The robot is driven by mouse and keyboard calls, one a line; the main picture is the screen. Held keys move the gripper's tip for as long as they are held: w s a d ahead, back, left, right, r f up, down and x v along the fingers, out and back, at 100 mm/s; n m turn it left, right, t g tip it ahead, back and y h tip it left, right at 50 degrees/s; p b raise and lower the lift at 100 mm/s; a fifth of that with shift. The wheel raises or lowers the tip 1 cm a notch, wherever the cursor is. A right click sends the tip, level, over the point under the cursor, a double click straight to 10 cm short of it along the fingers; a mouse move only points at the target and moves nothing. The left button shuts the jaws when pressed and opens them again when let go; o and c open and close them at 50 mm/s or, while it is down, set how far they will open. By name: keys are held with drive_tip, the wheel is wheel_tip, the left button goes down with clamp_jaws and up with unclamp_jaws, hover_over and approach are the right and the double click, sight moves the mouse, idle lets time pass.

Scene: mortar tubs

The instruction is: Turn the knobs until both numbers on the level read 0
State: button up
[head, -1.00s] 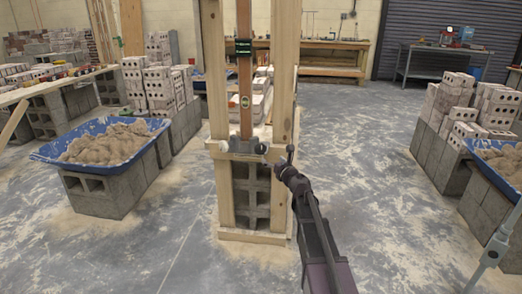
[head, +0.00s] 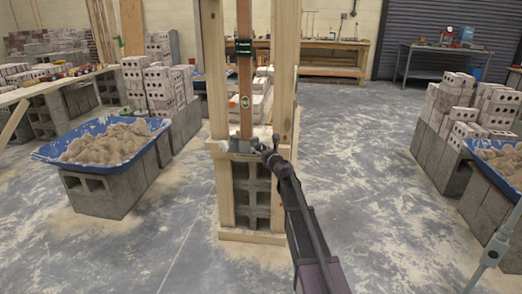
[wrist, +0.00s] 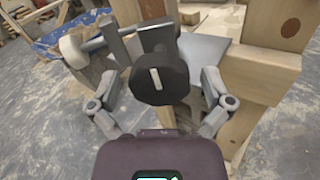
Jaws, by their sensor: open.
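The level (head: 243,47) is a dark box with small green readouts, fixed high on the upright wooden post (head: 245,100). Its numbers are too small to read. A dark, many-sided knob (wrist: 158,82) with a white mark faces me in the wrist view. My gripper (wrist: 161,90) is open, with one finger to each side of this knob; I cannot tell whether they touch it. A second knob, pale-faced (wrist: 73,50), is on the left in the wrist view. In the head view my gripper (head: 268,152) is at the post's foot and covers the near knob.
Two wooden uprights (head: 283,75) flank the post, above a stack of grey blocks (head: 250,190). A blue tub of mortar (head: 110,145) stands on blocks to the left, another (head: 500,155) to the right. The floor between is clear.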

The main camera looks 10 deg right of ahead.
drive_tip(key=shift+c, duration=0.2)
drive_tip(key=c, duration=1)
drive_tip(key=shift+n, duration=0.4)
